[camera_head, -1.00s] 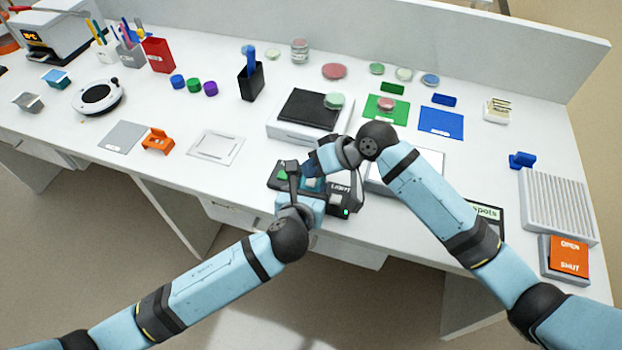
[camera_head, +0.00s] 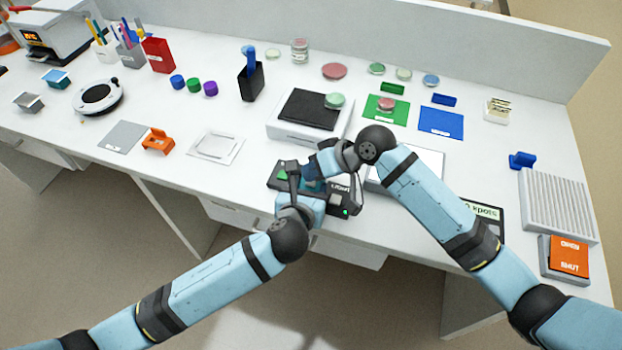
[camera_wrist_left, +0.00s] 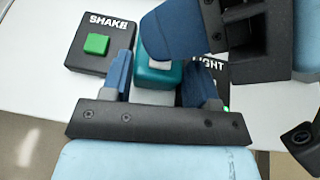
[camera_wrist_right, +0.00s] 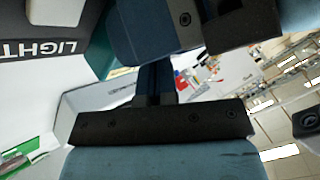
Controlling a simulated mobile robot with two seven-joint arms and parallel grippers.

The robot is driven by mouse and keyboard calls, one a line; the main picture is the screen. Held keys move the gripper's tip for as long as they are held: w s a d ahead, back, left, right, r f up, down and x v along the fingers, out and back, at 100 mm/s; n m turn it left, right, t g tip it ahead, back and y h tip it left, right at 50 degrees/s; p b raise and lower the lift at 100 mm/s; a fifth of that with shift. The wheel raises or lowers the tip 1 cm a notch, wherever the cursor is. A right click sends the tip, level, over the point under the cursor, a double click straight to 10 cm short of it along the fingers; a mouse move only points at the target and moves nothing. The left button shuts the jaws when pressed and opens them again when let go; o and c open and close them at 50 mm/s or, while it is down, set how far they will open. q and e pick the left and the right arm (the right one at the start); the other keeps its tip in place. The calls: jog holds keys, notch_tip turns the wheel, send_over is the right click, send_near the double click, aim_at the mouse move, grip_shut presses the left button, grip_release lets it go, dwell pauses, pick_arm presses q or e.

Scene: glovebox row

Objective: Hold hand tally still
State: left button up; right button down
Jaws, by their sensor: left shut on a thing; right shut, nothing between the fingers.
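The hand tally is a teal device with a pale top button. In the left wrist view the hand tally (camera_wrist_left: 158,76) sits between the blue fingers of my left gripper (camera_wrist_left: 156,82). In the head view my left gripper (camera_head: 305,186) is shut on it near the table's front edge. My right gripper (camera_head: 314,174) is shut and empty, right above the tally. In the left wrist view its dark blue fingertips (camera_wrist_left: 160,42) overlap the button's edge; I cannot tell if they touch. The right wrist view shows the tally only partly, mostly hidden by fingers.
The black SHAKE box (camera_wrist_left: 98,45) with a green button stands left of the tally, and the black LIGHT box (camera_head: 343,196) right of it. A scale with a dark plate (camera_head: 305,108) stands behind.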

jog(key=shift+f, duration=0.2)
jog(key=shift+r, duration=0.85)
jog(key=shift+r, duration=2.5)
dwell(0.8)
notch_tip(320, 180, up, 4)
jog(key=shift+f, duration=0.1)
